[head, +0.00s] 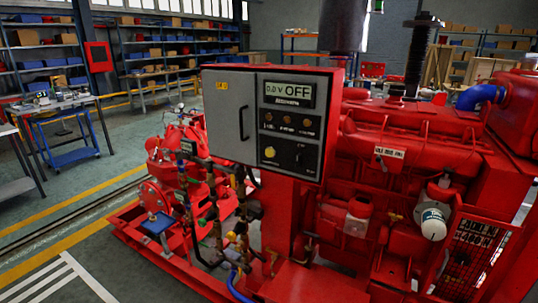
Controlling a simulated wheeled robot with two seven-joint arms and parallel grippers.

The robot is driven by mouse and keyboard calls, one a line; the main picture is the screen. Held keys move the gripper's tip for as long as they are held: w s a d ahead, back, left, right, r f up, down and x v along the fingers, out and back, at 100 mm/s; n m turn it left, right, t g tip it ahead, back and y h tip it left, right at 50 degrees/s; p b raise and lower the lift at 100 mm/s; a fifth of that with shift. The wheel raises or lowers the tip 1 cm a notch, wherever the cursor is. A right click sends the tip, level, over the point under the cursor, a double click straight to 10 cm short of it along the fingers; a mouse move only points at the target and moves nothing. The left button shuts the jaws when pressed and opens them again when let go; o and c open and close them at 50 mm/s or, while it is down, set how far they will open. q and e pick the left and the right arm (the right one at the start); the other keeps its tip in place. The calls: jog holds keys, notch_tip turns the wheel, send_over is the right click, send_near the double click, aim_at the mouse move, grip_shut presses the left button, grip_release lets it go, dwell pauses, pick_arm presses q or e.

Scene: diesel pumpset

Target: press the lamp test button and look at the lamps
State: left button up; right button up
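A grey control box (232,112) with a door handle stands on the red pumpset, facing me. A black panel (289,136) fills its right half. At its top is a display (290,93) that seems to read 0.0 V OFF. Below it is a row of three small lamps, left (268,117), middle (287,119) and right (307,122); they look dull orange-brown, not clearly lit. Lower left is a round pale yellowish button (269,152). A dark switch (299,158) sits to its right. The labels are too small to read. Neither of my grippers is in view.
The red diesel engine (400,165) spreads right of and behind the box. Pipes and valves (215,190) lie below left. A workbench (62,104) and stocked shelves (160,62) stand farther back. Open floor (75,215) lies to the left.

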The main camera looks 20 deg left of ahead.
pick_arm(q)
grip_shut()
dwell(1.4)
